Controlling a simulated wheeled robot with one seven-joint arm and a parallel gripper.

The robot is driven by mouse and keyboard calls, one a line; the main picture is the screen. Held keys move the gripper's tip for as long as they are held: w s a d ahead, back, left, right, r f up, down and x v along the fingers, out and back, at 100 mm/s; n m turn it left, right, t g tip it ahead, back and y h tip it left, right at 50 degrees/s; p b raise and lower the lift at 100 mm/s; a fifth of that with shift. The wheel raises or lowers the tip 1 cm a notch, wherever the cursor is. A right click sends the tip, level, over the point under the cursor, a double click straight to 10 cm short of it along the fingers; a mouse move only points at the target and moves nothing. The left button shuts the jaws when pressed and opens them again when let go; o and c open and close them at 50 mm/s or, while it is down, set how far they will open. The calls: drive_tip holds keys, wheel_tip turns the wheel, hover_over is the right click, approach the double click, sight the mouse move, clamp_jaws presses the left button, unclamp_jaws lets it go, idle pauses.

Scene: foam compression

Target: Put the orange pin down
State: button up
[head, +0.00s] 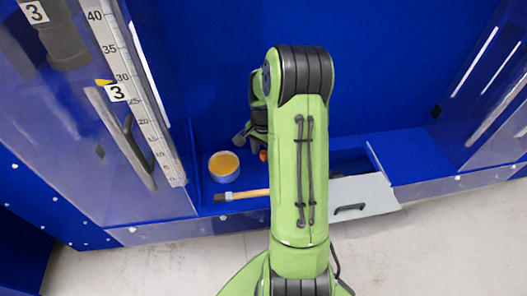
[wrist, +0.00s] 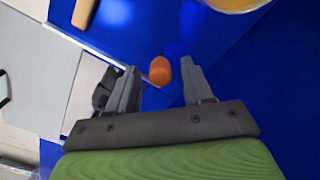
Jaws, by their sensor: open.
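The orange pin (wrist: 160,71) shows in the wrist view as a small rounded orange piece. It lies between and just beyond my gripper's (wrist: 160,84) two fingertips, against the blue surface. The fingers are spread apart, with visible gaps on both sides of the pin. In the head view, a small bit of the orange pin (head: 263,155) shows to the left of my green arm, close to my gripper (head: 245,137). My arm hides much of that area, and I cannot tell whether the pin stands or lies.
A round tin with yellow-orange contents (head: 224,165) stands on the blue shelf. A wooden-handled tool (head: 245,194) lies in front of it. A grey panel with a handle (head: 365,195) is at the right. A ruler scale (head: 135,85) stands at the left. Blue surface beside the pin is free.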

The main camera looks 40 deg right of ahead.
sight(263, 153)
wheel_tip(263, 153, up, 11)
drive_tip(key=p, duration=0.2)
drive_tip(key=s+a+r+n+t+h, duration=0.15)
drive_tip(key=s+a+r+n, duration=0.25)
drive_tip(key=a+r+n, duration=0.55)
drive_tip(key=s+a+r+n+t, duration=0.1)
drive_tip(key=s+a+n+t, duration=0.1)
drive_tip(key=s+a, duration=0.4)
drive_tip(key=s+a+r+n+t+y, duration=0.1)
drive_tip(key=s+a+n+t, duration=0.1)
drive_tip(key=s+a+n, duration=0.2)
drive_tip(key=s+a, duration=0.2)
drive_tip(key=a, duration=0.2)
drive_tip(key=shift+s+r, duration=0.2)
drive_tip(key=shift+r, duration=0.15)
drive_tip(key=shift+y, duration=0.25)
